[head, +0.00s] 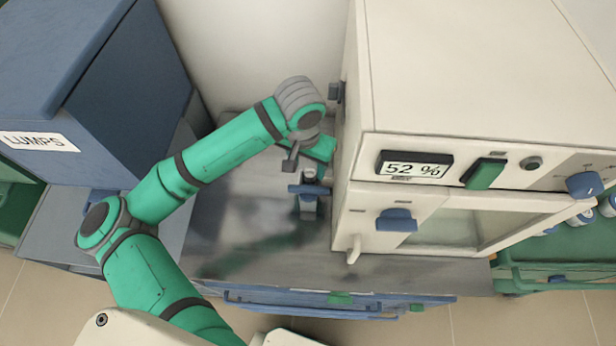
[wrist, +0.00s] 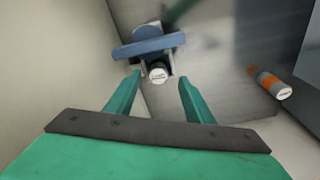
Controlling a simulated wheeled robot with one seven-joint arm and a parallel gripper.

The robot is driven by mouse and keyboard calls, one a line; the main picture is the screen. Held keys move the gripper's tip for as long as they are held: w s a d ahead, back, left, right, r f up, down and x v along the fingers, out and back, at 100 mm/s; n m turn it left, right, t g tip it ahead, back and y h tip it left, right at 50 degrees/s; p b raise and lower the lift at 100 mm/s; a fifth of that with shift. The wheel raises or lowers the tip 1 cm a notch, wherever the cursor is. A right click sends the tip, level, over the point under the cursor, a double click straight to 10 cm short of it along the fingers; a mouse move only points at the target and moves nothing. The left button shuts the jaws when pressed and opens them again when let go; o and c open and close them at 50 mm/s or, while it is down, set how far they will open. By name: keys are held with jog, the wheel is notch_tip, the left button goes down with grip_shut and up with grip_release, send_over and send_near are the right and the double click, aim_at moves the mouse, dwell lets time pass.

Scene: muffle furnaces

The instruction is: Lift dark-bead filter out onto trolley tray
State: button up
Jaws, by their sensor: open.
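In the wrist view, a small holder with a blue crossbar (wrist: 148,46) stands on the metal bench, and a white-capped cylinder (wrist: 158,72) sits in it. The holder's blue handle also shows in the head view (head: 309,189), beside the furnace. My gripper (wrist: 160,80) is open, its two green fingers reaching toward either side of the white cap, with nothing visibly gripped. A second cylinder with an orange band and white cap (wrist: 270,82) is apart to the right. No dark beads show, so I cannot tell which cylinder is the dark-bead filter.
The cream furnace (head: 470,80), display reading 52 %, stands close right of my arm. A green trolley (head: 555,262) carrying small bottles is at the far right. A blue bin labelled LUMPS (head: 110,90) stands left. The metal bench (head: 240,225) has clear room at its front.

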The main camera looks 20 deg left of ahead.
aim_at(310, 173)
jog(key=shift+w+d+f, duration=0.1)
jog(key=shift+d+f, duration=0.1)
jog(key=shift+f, duration=1.3)
jog(key=c, duration=1.1)
jog(key=shift+c, duration=0.2)
jog(key=shift+a+r, duration=0.1)
jog(key=shift+r, duration=0.05)
